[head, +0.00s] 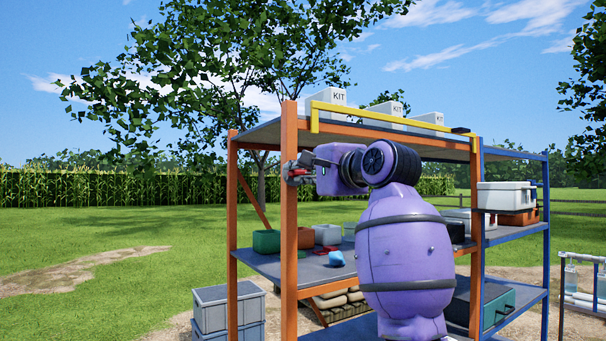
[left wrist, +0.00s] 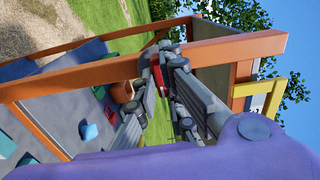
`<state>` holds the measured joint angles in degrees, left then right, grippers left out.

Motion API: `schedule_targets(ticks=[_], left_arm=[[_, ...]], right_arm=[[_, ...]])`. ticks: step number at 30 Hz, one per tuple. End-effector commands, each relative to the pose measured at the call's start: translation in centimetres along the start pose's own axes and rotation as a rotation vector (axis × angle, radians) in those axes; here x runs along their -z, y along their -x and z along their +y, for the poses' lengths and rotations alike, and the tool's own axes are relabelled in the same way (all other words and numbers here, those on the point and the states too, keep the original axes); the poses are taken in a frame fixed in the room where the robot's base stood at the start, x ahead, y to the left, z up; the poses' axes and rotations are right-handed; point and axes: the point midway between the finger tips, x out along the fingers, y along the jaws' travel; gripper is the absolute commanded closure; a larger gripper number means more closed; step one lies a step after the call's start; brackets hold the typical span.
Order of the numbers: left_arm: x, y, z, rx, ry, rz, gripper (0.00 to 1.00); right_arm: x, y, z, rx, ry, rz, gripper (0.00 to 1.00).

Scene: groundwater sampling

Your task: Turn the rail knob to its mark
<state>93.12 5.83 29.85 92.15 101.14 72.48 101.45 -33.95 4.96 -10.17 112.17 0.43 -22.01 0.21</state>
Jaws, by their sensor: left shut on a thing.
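A small red knob (left wrist: 161,82) sits at the orange upright of the rack, below its top shelf. My left gripper (head: 294,172) reaches across the front of the rack to this upright. In the left wrist view the gripper's grey fingers (left wrist: 163,66) are closed around the red part, which shows between them. The fingers hide most of the knob, and I cannot make out a mark. A yellow rail (head: 390,123) runs along the top front edge of the rack. My right gripper is not in view.
The orange rack (head: 289,230) holds white KIT boxes (head: 331,96) on top. Its middle shelf carries a green bin (head: 266,241), a brown bin, a grey bin and a blue item (head: 337,258). A blue rack (head: 546,220) adjoins at right. Grey crates (head: 228,306) stand at lower left.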

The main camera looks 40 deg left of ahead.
Motion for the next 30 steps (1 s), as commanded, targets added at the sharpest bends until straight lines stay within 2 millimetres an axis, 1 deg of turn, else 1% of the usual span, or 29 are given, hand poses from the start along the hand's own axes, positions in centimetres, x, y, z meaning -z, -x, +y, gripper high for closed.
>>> schedule_targets(ticks=[1, 6, 11, 18, 21, 23, 30], left_arm=[[0.2, -0.1, 0.3, 0.001, 0.028, 0.001, 1.0], [0.3, -0.1, 0.6, 0.0, 0.18, 0.002, 1.0], [0.3, -0.1, 0.6, 0.0, 0.344, 0.001, 1.0], [0.3, 0.0, 0.5, 0.0, 0.625, 0.001, 1.0], [0.2, 0.0, 0.4, 0.0, 0.718, 0.002, 1.0], [0.1, 0.0, 0.3, 0.0, 0.749, 0.001, 1.0], [0.0, 0.0, 0.0, 0.001, 0.763, 0.001, 1.0]], right_arm=[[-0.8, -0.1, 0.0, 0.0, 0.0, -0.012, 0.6], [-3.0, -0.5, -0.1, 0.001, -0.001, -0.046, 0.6], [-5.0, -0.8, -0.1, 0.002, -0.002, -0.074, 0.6], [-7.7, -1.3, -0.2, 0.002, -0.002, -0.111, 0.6], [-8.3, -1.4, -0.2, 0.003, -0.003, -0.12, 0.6], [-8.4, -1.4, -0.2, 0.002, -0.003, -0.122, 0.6], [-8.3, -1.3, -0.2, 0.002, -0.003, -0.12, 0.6]])
